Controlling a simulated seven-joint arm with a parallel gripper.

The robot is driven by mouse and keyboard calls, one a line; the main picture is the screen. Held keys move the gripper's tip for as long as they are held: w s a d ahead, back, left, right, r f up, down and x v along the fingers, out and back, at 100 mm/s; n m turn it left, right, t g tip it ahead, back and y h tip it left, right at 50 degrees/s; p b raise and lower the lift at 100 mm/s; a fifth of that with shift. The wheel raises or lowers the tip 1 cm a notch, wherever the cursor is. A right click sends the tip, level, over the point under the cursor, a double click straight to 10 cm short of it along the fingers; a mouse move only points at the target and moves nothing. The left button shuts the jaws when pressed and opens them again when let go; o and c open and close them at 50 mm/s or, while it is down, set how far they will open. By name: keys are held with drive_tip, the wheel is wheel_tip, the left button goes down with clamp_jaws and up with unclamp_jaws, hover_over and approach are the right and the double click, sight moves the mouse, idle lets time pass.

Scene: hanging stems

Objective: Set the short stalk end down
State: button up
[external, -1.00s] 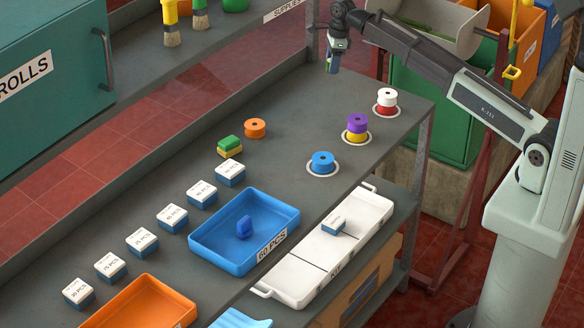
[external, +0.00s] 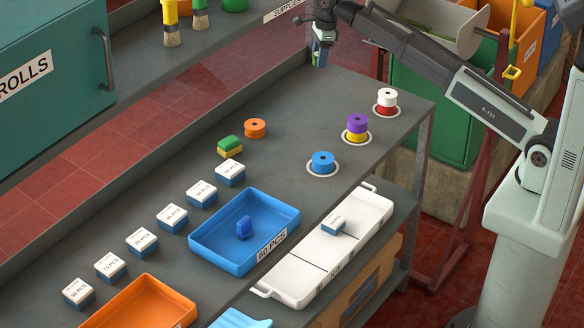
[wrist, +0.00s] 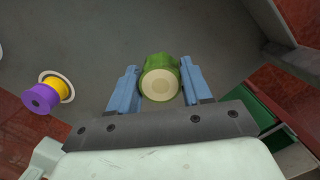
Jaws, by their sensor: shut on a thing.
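My gripper (external: 319,58) is over the far end of the grey table, by the shelf post. In the wrist view its two blue fingers (wrist: 159,84) are closed on a short green stalk end (wrist: 161,82). The stalk's round, pale cut face points at the wrist camera. Its other end is hidden, so I cannot tell whether it touches the table. In the external view only a small bit of green shows between the fingers.
Spools stand near the table's right edge: red-white (external: 387,101), purple-yellow (external: 356,126) and blue (external: 322,163). An orange spool (external: 255,128) and green-yellow blocks (external: 230,145) lie nearer the middle. A blue tray (external: 205,250) is further forward. The far tabletop is bare.

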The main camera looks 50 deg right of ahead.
drive_tip(key=s+a+n, duration=0.2)
drive_tip(key=a, duration=1.1)
drive_tip(key=n+g, duration=0.1)
drive_tip(key=n, duration=0.5)
hover_over(298, 192)
drive_tip(key=shift+d+f, duration=0.2)
drive_tip(key=shift+f, duration=2.25)
drive_tip(key=shift+d+f, duration=0.15)
drive_tip(key=shift+f, duration=2.25)
drive_tip(key=shift+f, duration=0.1)
drive_tip(key=o, duration=1.1)
drive_tip(key=shift+c, duration=0.2)
